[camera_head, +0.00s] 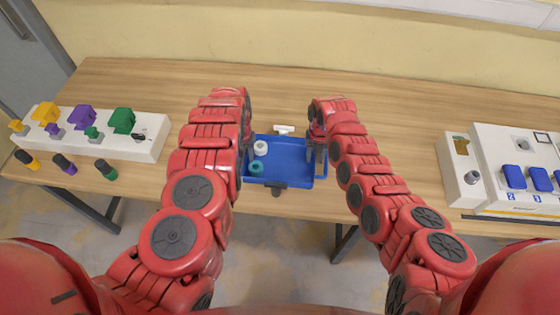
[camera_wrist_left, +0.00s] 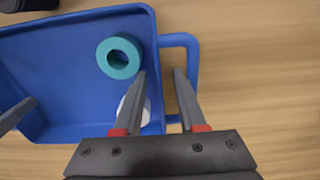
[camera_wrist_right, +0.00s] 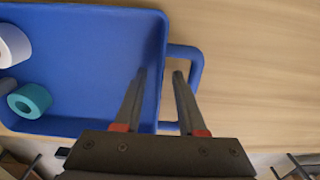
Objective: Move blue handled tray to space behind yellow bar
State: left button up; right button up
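The blue handled tray (camera_head: 292,160) lies between my two grippers near the table's front edge. It holds a teal ring (camera_wrist_left: 119,56) and a white roll (camera_head: 261,148). My left gripper (camera_wrist_left: 160,72) is at one end of the tray, its fingers apart on either side of the end wall, with one inside the handle loop (camera_wrist_left: 193,75). My right gripper (camera_wrist_right: 160,72) is placed likewise at the opposite end wall, beside that handle (camera_wrist_right: 196,80). Both grippers look open, with gaps around the wall. I cannot clearly make out the yellow bar.
The wooden table (camera_head: 290,90) is bare behind the tray, except for a small white item (camera_head: 284,129). A white box with coloured plugs (camera_head: 105,131) stands at the left. White panels with blue sockets (camera_head: 513,177) stand at the right.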

pick_arm(q)
grip_shut()
pick_arm(e)
grip_shut()
jog(key=shift+d, duration=0.1)
dwell(0.9)
